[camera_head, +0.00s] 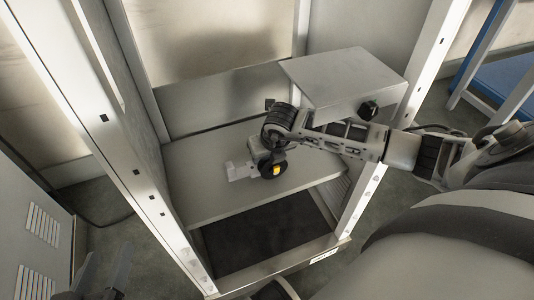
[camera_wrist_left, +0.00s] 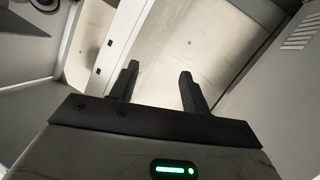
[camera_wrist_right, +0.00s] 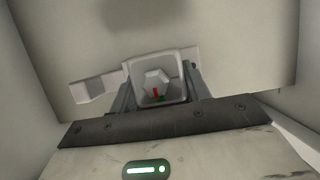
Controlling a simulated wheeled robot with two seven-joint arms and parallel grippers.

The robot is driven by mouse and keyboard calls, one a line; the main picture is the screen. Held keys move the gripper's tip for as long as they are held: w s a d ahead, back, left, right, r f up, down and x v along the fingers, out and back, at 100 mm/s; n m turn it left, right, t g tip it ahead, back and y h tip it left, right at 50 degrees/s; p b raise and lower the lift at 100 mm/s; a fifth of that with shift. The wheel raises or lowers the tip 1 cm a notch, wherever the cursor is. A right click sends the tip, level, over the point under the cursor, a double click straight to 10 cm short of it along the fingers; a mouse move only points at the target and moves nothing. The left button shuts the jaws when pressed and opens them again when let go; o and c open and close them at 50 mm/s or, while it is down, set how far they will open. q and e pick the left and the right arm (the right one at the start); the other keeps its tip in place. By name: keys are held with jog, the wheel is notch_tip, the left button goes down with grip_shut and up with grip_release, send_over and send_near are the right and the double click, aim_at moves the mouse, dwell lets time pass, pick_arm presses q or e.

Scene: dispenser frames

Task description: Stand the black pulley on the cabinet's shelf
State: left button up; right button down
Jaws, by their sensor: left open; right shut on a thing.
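The cabinet (camera_head: 152,120) stands ahead with a pale flat shelf (camera_head: 215,200). My right gripper (camera_head: 268,168) reaches in from the right, low over the shelf. In the right wrist view, my right gripper (camera_wrist_right: 161,85) is shut on a pale grey, square-rimmed piece (camera_wrist_right: 177,89) with small red and green marks inside. I cannot tell whether it touches the shelf. A pale bracket-like piece (camera_head: 240,171) shows beside the gripper. I cannot make out the black pulley for certain. My left gripper (camera_wrist_left: 158,80) is open and empty, outside the cabinet at lower left.
A pale box-like panel (camera_head: 340,75) sits above the right of the shelf, close to my right arm. White posts (camera_head: 425,70) frame the cabinet. The left part of the shelf is clear. A dark open bay (camera_head: 265,235) lies below. A vented panel (camera_head: 35,235) stands at left.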

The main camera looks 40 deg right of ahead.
jog(key=shift+w, duration=0.3)
notch_tip(320, 180, down, 3)
jog(key=shift+r+b, duration=0.1)
jog(key=shift+b, duration=0.7)
jog(key=shift+f, duration=0.3)
jog(key=c, duration=0.7)
grip_release()
jog(key=shift+s, duration=0.1)
pick_arm(q)
jog(key=shift+w+d+r+n+h, duration=0.1)
jog(key=shift+d+r+n+h, duration=0.2)
jog(key=shift+r+n+h, duration=0.15)
